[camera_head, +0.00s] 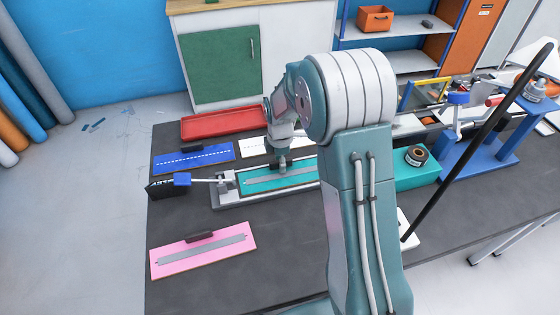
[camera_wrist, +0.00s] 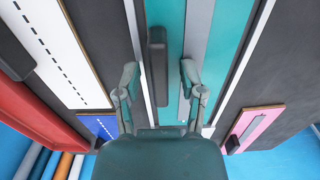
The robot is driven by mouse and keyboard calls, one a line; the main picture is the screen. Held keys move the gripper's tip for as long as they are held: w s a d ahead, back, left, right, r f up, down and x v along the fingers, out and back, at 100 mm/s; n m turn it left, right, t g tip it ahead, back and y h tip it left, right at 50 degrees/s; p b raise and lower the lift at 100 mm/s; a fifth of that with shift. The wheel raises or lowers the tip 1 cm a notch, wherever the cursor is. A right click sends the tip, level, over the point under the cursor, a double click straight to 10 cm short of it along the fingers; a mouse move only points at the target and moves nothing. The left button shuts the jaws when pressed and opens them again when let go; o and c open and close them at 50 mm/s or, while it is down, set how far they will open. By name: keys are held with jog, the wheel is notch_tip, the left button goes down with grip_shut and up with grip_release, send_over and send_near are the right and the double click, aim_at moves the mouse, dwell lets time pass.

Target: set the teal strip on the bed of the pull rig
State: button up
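The teal strip (camera_head: 256,184), with a grey band along it, lies lengthwise within the pale frame of the pull rig (camera_head: 228,201), apparently flat on its bed. In the wrist view the teal strip (camera_wrist: 226,35) runs up the picture, with a dark handle (camera_wrist: 157,65) on it. My gripper (camera_head: 282,168) is low over the strip in the head view and hides part of it. In the wrist view my gripper (camera_wrist: 160,75) is open, its fingers on either side of the handle with gaps showing. My arm hides the rig's right end.
A pink strip (camera_head: 175,268) lies at the front left of the dark table (camera_head: 180,225). A blue strip (camera_head: 222,152), a white strip (camera_head: 252,147) and a red tray (camera_head: 225,123) lie behind the rig. A blue stand (camera_head: 485,150) is at right. The table between rig and pink strip is clear.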

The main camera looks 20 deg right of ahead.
notch_tip(320, 180, up, 12)
jog(key=s+r+m+t, duration=0.3)
jog(key=s+r+m, duration=0.5)
jog(key=s+r, duration=0.3)
jog(key=s+m+t, duration=0.2)
jog(key=s+m, duration=0.8)
jog(key=s, duration=0.6)
jog(key=shift+r+t, duration=0.15)
jog(key=shift+t, duration=0.15)
